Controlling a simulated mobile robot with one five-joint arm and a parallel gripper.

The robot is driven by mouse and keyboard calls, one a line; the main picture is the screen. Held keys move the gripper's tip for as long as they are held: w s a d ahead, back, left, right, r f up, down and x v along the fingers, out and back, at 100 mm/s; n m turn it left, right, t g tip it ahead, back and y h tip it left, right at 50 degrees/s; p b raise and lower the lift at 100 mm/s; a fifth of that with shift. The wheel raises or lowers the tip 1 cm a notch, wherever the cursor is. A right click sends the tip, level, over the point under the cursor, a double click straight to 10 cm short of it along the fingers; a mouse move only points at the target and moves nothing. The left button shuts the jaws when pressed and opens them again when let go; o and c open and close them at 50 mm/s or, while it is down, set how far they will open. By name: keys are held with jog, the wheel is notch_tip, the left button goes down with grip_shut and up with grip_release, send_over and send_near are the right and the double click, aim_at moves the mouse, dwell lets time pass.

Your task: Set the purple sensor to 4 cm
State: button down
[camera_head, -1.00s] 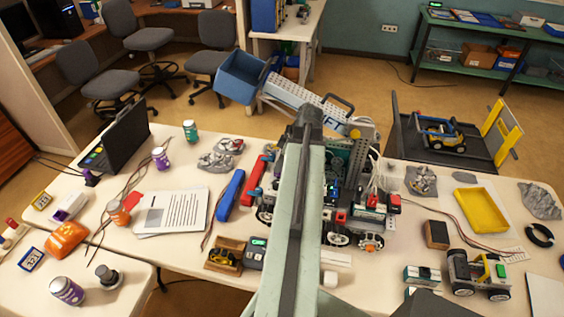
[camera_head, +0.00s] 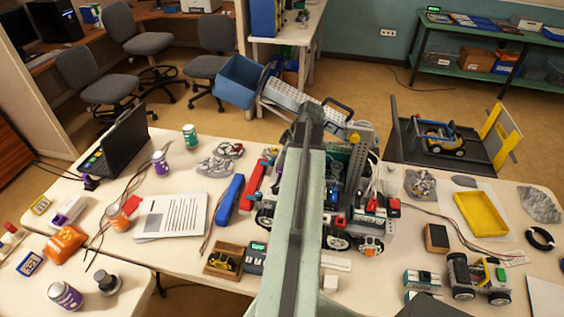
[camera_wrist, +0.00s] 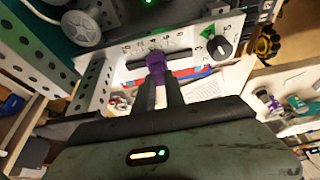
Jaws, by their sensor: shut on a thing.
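The purple sensor (camera_wrist: 155,60) is a small purple block on a dark slot in a white plate (camera_wrist: 197,36) in the wrist view. Black tick marks and small numbers run along the plate above the slot. The sensor sits near the left part of this scale; I cannot read its exact value. My gripper (camera_wrist: 158,80) is shut on the sensor, one dark finger on each side. In the head view my arm hides the sensor and my gripper.
A perforated metal bar (camera_wrist: 92,88) is at the left. In the head view, a wheeled robot (camera_head: 360,205) stands on the table behind my arm, with papers (camera_head: 171,215) to the left and a yellow tray (camera_head: 481,214) to the right.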

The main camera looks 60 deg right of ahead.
jog(key=c, duration=1.4)
grip_release()
jog(key=shift+a, duration=0.1)
jog(key=p+v, duration=0.7)
jog(key=v, duration=0.1)
jog(key=shift+f, duration=0.1)
